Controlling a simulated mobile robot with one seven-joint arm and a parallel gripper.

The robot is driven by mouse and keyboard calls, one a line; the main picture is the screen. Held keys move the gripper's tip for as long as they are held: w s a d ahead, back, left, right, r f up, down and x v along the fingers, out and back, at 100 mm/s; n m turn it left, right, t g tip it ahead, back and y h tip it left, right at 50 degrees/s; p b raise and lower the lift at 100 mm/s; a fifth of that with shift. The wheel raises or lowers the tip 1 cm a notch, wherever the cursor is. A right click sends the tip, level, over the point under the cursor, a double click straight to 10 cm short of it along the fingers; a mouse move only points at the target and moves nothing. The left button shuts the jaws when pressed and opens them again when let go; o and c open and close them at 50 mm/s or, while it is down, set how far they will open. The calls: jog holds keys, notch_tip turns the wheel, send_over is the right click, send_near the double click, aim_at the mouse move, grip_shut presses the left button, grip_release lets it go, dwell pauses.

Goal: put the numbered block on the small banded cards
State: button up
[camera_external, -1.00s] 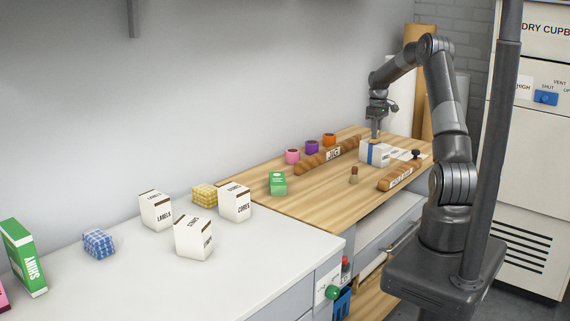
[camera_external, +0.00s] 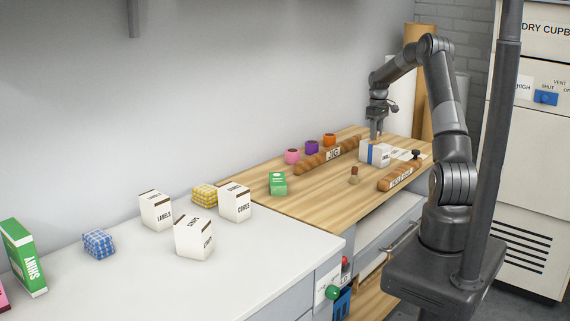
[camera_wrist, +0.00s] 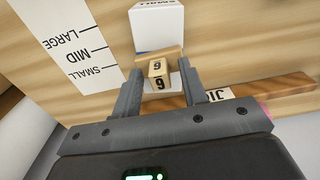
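My gripper (camera_wrist: 160,72) points down over the far part of the wooden worktop; it also shows in the external view (camera_external: 376,135). Its fingers are apart, one on each side of a small wooden numbered block (camera_wrist: 160,84) marked 6 and 9. A narrow gap shows between the block and each finger. A white block-shaped stack with a blue band, seemingly the banded cards (camera_external: 381,156), stands on the worktop close below the gripper. A white box-like thing (camera_wrist: 157,25) in the wrist view lies just beyond the block. What the block rests on is hard to tell.
A SMALL, MID, LARGE card (camera_wrist: 70,42) lies flat. A wooden bar labelled JIG (camera_external: 315,160) and another labelled bar (camera_external: 399,178) flank the banded stack. White boxes (camera_external: 194,238) occupy the white counter.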

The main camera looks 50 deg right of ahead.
notch_tip(320, 180, up, 12)
jog(key=s+a+r+t+h, duration=0.15)
jog(key=a+r, duration=0.35)
jog(key=a, duration=0.7)
jog(key=s+a+r, duration=0.3)
jog(key=a+r, duration=0.2)
jog(key=a, duration=0.8)
jog(key=s+a+f+t, duration=0.1)
jog(key=s+a+t, duration=0.1)
jog(key=s+a, duration=0.7)
jog(key=s+a+f+t+y, duration=0.1)
jog(key=s+a+f+t, duration=0.1)
jog(key=s+a, duration=0.7)
jog(key=shift+s+f, duration=0.3)
jog(key=shift+s, duration=0.45)
jog(key=shift+o, duration=0.3)
jog(key=shift+y, duration=0.25)
